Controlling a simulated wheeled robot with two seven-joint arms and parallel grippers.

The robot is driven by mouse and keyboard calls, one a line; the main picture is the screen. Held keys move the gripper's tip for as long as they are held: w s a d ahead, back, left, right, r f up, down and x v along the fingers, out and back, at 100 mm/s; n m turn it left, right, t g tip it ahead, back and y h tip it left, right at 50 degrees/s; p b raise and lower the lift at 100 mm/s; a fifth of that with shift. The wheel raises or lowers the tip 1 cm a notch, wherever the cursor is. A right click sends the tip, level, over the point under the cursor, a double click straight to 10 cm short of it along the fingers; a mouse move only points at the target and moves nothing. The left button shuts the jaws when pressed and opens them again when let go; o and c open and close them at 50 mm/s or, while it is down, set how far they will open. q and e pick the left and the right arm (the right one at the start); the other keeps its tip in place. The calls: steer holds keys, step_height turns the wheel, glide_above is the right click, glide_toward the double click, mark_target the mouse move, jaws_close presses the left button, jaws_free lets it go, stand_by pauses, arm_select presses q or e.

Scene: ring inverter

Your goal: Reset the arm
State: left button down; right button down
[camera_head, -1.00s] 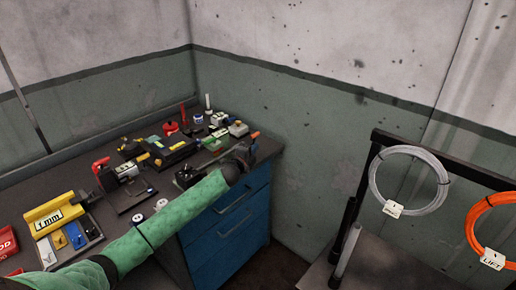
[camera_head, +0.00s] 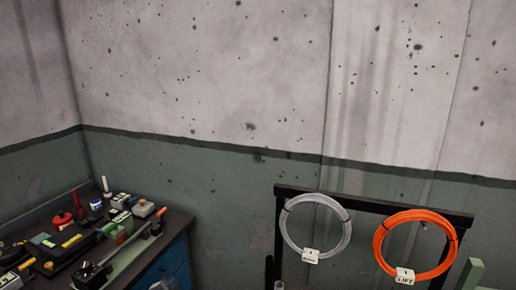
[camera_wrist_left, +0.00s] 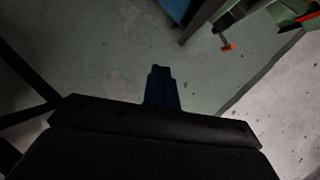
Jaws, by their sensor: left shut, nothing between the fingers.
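My left gripper (camera_wrist_left: 161,72) shows in the left wrist view as a dark blue pair of fingers closed together, with nothing between them. It is in front of the green-grey wall, apart from the workbench. I cannot make out my left gripper clearly in the head view. My right gripper is not in view.
The workbench (camera_head: 178,225) with several tools stands at the lower left, above a blue cabinet (camera_head: 172,268). An orange-tipped bar (camera_head: 135,240) lies on it. A black rack (camera_head: 372,206) at right holds a grey cable coil (camera_head: 344,235) and an orange cable coil (camera_head: 452,250).

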arm_select(q)
steer(key=s+d+f+n+g, duration=0.2)
steer(key=s+d+n+g, duration=0.15)
steer(key=s, duration=1.05)
steer(key=s+d+f+n+g+h, duration=0.1)
steer(key=s+d+f+n+g, duration=0.2)
steer(key=s, duration=1)
steer(key=s+d+n+g, duration=0.1)
steer(key=s+n+g, duration=0.25)
steer(key=s, duration=1.05)
step_height(320, 180, down, 23)
steer(key=w+d+g, duration=0.2)
steer(key=w, duration=0.1)
steer(key=s+f, duration=0.4)
steer(key=f, duration=0.8)
steer(key=s+f, duration=0.4)
steer(key=f, duration=0.8)
steer(key=shift+s+d+m, duration=0.15)
steer(key=shift+d+m, duration=0.15)
steer(key=shift+d, duration=0.05)
